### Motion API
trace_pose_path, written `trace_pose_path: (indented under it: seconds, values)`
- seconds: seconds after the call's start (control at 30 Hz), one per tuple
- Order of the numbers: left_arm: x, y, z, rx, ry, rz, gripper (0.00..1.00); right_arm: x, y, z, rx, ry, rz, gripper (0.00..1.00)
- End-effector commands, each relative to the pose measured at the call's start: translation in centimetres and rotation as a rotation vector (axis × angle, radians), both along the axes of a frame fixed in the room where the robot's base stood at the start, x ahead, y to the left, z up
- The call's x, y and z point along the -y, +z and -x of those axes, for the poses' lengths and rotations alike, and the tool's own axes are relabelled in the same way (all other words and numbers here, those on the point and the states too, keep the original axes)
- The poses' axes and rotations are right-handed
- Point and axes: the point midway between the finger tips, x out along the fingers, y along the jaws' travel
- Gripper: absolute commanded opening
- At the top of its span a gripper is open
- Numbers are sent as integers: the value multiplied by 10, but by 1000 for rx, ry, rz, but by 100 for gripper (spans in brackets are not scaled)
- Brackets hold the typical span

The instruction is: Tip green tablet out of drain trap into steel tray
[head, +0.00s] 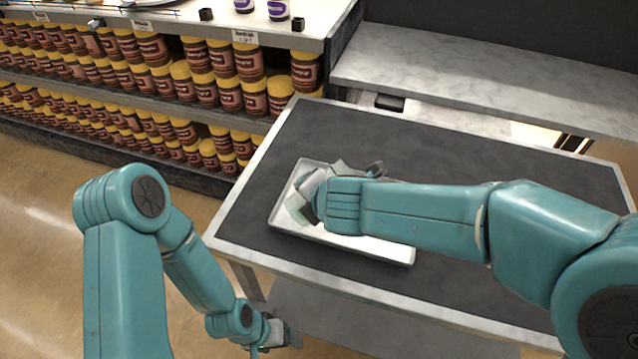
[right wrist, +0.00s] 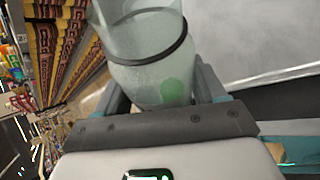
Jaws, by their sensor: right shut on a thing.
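The drain trap (right wrist: 145,70) is a clear, cloudy cup with a dark ring around it, and it fills the middle of the right wrist view. The green tablet (right wrist: 178,93) shows through its wall, near the end by my gripper. In the head view the trap (head: 299,208) is tilted over the left part of the steel tray (head: 398,254); the tablet cannot be made out there. My right gripper (head: 318,196) is shut on the trap. My left gripper (head: 285,337) hangs low, in front of the table and away from the tray; its jaws are too small to read.
The tray lies on a dark-topped table (head: 490,165) with bare room behind and left of it. Shelves of yellow-lidded jars (head: 235,95) stand at the back left. A grey counter (head: 480,85) runs behind the table.

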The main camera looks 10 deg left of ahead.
Motion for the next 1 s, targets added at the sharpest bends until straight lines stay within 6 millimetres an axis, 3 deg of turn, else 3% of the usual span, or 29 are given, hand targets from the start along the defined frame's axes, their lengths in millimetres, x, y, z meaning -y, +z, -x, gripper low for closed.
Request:
trace_pose_path:
  seconds: [0.03, 1.0]
  values:
    - [0, 12, 0, 0, 0, 0, 80, 1, 7, 0, -21, -4, -28, 26]
    - [0, 119, 0, 0, 0, 0, 80, 2, 22, -1, -333, -3, -495, 26]
